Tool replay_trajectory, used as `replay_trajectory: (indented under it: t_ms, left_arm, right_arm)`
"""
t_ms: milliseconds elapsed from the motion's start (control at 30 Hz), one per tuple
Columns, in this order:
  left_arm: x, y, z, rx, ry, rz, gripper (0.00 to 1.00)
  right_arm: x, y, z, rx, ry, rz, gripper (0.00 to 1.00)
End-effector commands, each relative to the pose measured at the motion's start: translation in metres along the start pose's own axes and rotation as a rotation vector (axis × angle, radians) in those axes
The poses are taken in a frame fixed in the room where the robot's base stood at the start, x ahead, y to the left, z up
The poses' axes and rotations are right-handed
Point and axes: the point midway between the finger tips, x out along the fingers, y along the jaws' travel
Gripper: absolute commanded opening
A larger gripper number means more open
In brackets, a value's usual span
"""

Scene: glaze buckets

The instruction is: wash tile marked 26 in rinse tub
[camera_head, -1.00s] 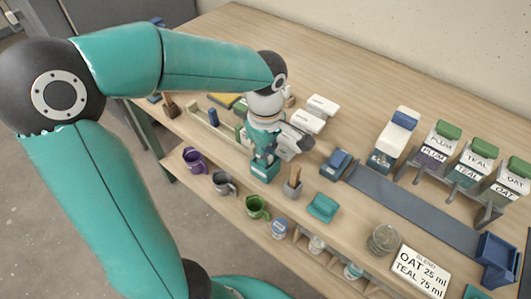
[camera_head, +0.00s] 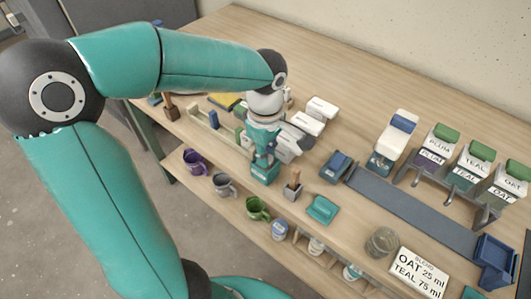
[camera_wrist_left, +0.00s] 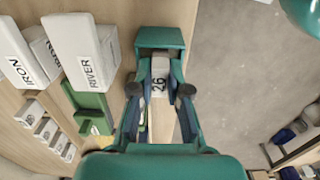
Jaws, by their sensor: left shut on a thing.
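My left gripper (camera_head: 264,160) is low over the front part of the bench, at a small teal open box (camera_head: 264,175), which I take for the rinse tub. The left wrist view shows the fingers (camera_wrist_left: 159,92) shut on a pale tile marked 26 (camera_wrist_left: 158,84). The teal box (camera_wrist_left: 160,37) lies just past the fingertips there. The tile's far end meets the box's edge, and I cannot tell how far inside it is. The head view hides most of the tile behind the gripper. My right gripper is in neither view.
A cup with a wooden-handled tool (camera_head: 293,190) and a teal dish (camera_head: 322,209) stand right of the box. White blocks marked RIVER (camera_wrist_left: 83,52) and IRON (camera_wrist_left: 22,57) lie nearby. Mugs, including a green one (camera_head: 258,208), line the lower front shelf.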

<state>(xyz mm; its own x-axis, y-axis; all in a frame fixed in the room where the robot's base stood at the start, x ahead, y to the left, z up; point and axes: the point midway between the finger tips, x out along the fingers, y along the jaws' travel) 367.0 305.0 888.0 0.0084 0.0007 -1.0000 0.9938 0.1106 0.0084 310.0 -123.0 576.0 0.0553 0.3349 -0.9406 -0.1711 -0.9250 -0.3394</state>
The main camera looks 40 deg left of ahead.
Motion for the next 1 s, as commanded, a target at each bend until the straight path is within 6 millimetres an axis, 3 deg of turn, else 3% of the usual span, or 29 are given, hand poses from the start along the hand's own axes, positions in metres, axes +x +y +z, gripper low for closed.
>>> replay_trajectory:
  t_ms: [600, 1000]
  left_arm:
    - [-0.04, 0.001, 0.0, 0.0, 0.0, 0.001, 0.0]
    - [-0.043, 0.001, 0.0, 0.0, 0.0, 0.001, 0.0]
  right_arm:
    - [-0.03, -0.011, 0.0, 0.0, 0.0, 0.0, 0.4]
    - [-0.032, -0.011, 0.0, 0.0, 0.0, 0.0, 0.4]
